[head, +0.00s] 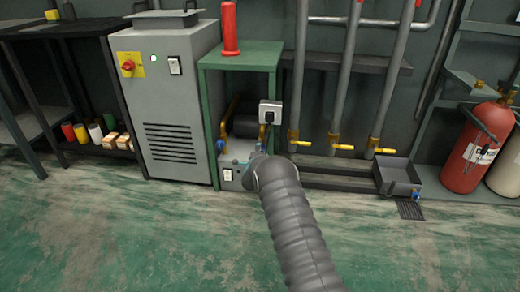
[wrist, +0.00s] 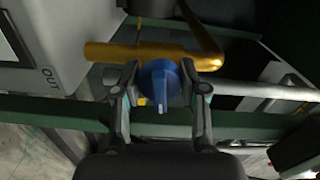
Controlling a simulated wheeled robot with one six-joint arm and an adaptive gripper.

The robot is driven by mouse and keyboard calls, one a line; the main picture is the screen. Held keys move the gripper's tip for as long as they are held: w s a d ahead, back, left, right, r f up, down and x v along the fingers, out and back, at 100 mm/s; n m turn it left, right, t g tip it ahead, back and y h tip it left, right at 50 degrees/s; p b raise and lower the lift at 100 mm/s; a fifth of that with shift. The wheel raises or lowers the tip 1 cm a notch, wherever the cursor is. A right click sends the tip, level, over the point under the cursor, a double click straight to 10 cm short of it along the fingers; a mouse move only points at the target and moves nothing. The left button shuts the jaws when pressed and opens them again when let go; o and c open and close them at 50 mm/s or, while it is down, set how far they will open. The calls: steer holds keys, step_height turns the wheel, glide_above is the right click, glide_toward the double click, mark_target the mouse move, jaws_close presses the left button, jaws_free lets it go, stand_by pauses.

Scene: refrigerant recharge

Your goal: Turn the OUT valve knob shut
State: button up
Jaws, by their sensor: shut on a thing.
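The OUT valve knob (wrist: 160,84) is blue and round with a raised pale-tipped pointer. In the wrist view it sits on a brass pipe (wrist: 125,51), beside a pale housing marked OUT (wrist: 48,76). My gripper (wrist: 160,90) has one finger on each side of the knob and is shut on it. The pointer is directed toward the bottom of the wrist view, across the line of the pipe. In the head view my arm's end hides the gripper and this knob. A pale unit with a white switch (head: 228,175) shows at the foot of the green stand.
The green stand (head: 242,56) bears a red cylinder (head: 230,28). A grey cabinet (head: 170,95) stands left. A green bar (wrist: 60,113) runs beneath the knob in the wrist view. The front floor is clear.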

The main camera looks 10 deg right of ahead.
steer(key=n, duration=0.5)
steer(key=shift+n, duration=0.4)
stand_by(0.3)
steer(key=o, duration=1.1)
steer(key=shift+o, duration=0.2)
steer(key=v, duration=0.8)
